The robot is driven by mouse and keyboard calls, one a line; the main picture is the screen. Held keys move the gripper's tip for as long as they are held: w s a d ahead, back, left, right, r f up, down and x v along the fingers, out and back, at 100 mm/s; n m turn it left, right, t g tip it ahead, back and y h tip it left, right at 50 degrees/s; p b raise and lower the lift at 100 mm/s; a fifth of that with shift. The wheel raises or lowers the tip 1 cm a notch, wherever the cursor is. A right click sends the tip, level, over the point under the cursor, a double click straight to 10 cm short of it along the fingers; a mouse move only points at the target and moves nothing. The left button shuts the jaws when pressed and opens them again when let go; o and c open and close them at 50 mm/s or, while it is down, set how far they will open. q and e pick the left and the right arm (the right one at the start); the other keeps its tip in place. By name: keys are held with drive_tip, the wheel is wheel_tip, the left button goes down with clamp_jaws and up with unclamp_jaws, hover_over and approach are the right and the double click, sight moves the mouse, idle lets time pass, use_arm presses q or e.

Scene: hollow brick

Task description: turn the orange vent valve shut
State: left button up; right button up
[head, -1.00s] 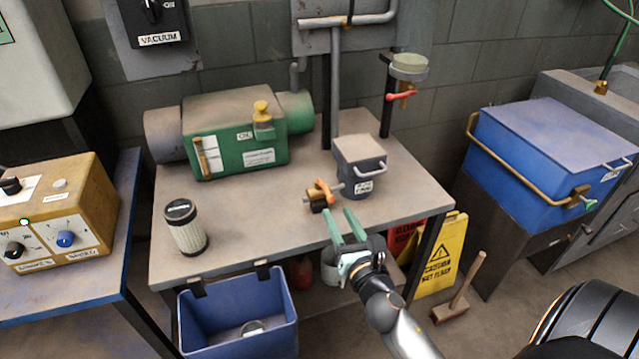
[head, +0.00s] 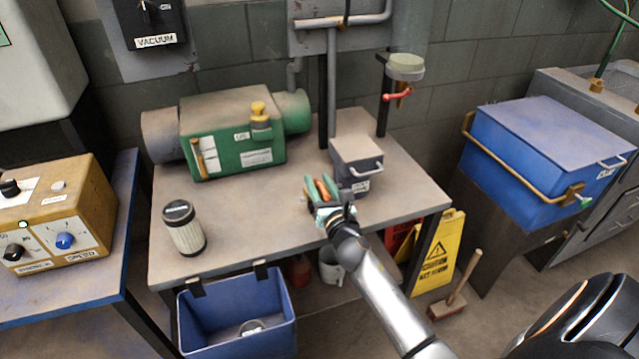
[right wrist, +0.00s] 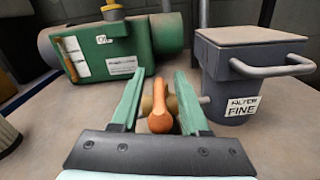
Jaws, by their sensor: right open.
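The orange vent valve (head: 323,188) sits on the table at the left side of a grey canister (head: 357,163). Its orange handle (right wrist: 160,118) shows in the right wrist view, pointing toward the camera, with a brass body partly hidden behind it. My right gripper (head: 320,187) is open, with its green fingers on either side of the handle. In the right wrist view the fingers (right wrist: 158,100) flank the handle with a visible gap on the left and a smaller one on the right. My left gripper is not in view.
The canister (right wrist: 245,85), labelled FINE, stands close to the right finger. A green pump (head: 240,135) is at the back left. A filter cartridge (head: 184,228) stands at the front left. A blue bin (head: 238,312) hangs at the table's front edge.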

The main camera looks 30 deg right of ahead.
clamp_jaws()
idle(1.4)
